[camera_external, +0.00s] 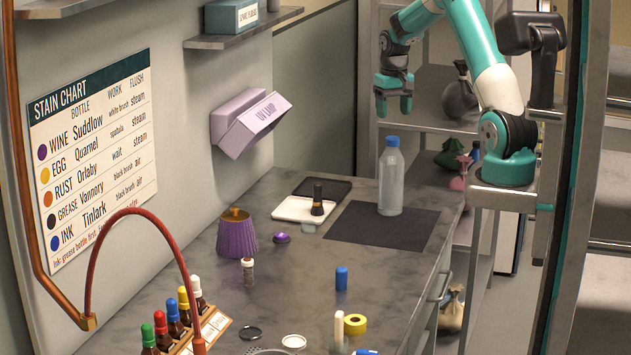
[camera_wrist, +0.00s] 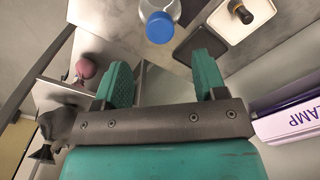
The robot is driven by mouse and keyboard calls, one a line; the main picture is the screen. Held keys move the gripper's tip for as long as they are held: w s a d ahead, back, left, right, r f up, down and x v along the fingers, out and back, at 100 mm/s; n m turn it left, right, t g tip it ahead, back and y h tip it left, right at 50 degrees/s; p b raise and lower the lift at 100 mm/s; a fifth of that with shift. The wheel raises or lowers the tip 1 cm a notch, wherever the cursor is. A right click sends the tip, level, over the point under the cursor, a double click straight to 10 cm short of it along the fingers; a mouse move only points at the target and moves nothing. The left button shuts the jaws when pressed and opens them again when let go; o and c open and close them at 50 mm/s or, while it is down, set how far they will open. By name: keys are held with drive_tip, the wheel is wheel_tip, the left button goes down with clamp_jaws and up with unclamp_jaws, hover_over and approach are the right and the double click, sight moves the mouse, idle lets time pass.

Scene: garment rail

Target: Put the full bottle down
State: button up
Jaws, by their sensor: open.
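A clear bottle with a blue cap (camera_external: 390,180) stands upright on a dark mat (camera_external: 345,230) at the far right of the grey counter. My gripper (camera_external: 393,103) is open and empty, above and apart from the bottle. In the wrist view the bottle's blue cap (camera_wrist: 160,27) shows beyond the fingertips of my gripper (camera_wrist: 162,75), with nothing between the fingers. How full the bottle is cannot be told clearly.
A white tray (camera_external: 290,209) with a dark small bottle (camera_external: 317,200) is left of the mat. A purple ribbed pot (camera_external: 237,238), a dropper rack (camera_external: 215,328) and yellow tape (camera_external: 355,324) stand nearer. A UV lamp (camera_external: 250,122) hangs on the wall. Shelves with sacks (camera_external: 459,97) are behind.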

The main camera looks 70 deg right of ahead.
drive_tip(key=w+a+r+n+t+y, duration=0.1)
drive_tip(key=a+r+n, duration=0.3)
drive_tip(key=a, duration=0.9)
drive_tip(key=w+a+r+n, duration=0.1)
drive_tip(key=a+r+n, duration=0.25)
drive_tip(key=a, duration=0.85)
drive_tip(key=s+a+r+n+g+y, duration=0.1)
drive_tip(key=s+a+n+y, duration=0.2)
drive_tip(key=s+a+n, duration=0.5)
drive_tip(key=s+a, duration=1)
drive_tip(key=a, duration=0.4)
drive_tip(key=shift+s+a+r+n, duration=0.15)
drive_tip(key=shift+s+a+n, duration=0.15)
drive_tip(key=shift+n, duration=0.05)
